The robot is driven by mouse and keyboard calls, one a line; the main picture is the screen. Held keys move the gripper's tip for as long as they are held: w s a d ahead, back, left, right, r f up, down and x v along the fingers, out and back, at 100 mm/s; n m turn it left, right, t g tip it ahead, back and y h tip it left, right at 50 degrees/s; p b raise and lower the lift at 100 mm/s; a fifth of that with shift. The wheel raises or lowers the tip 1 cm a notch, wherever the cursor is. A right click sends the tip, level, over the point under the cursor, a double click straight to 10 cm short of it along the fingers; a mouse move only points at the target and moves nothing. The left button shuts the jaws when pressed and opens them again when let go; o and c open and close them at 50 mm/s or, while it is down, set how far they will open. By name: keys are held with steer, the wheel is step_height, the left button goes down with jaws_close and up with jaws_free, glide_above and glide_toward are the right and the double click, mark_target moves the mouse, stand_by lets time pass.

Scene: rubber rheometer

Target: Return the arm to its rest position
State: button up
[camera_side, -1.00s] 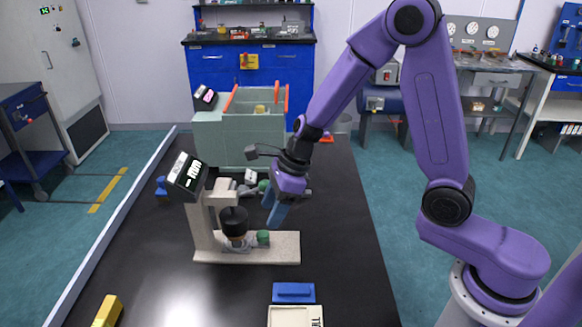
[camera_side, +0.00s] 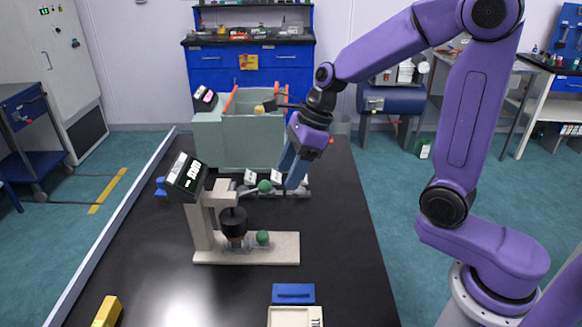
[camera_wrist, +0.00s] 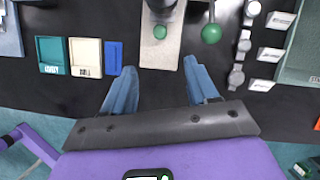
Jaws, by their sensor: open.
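My gripper (camera_side: 290,180) is open with nothing between its blue fingers. It hangs above the black table, to the right of and beyond the small beige instrument (camera_side: 203,225) in the side view. In the wrist view my gripper (camera_wrist: 162,88) shows both fingers spread apart, with the instrument's beige base plate (camera_wrist: 157,55) ahead between them. A green knob (camera_side: 262,237) sits on that base. Another green ball knob (camera_side: 264,186) appears near my fingers in the side view, but in the wrist view this ball (camera_wrist: 211,33) is clear of them.
A grey-green machine (camera_side: 228,148) with orange handles stands behind. Several small labelled parts (camera_wrist: 265,85) lie at the right in the wrist view. Green (camera_wrist: 51,68), cream (camera_wrist: 86,72) and blue (camera_wrist: 114,57) items lie left. A yellow block (camera_side: 106,311) is at the near left edge.

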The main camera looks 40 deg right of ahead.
steer(key=s+d+m+g+h, duration=0.1)
steer(key=s+d+m, duration=0.1)
steer(key=s+m, duration=1)
steer(key=s+d+f+m+g+h, duration=0.1)
steer(key=s+d+m+h, duration=0.1)
steer(key=s+m, duration=1.1)
steer(key=d+m, duration=0.1)
steer(key=m, duration=0.9)
steer(key=shift+s+d+f+h, duration=0.15)
steer(key=shift+d+f+h, duration=0.05)
steer(key=shift+f+h, duration=0.1)
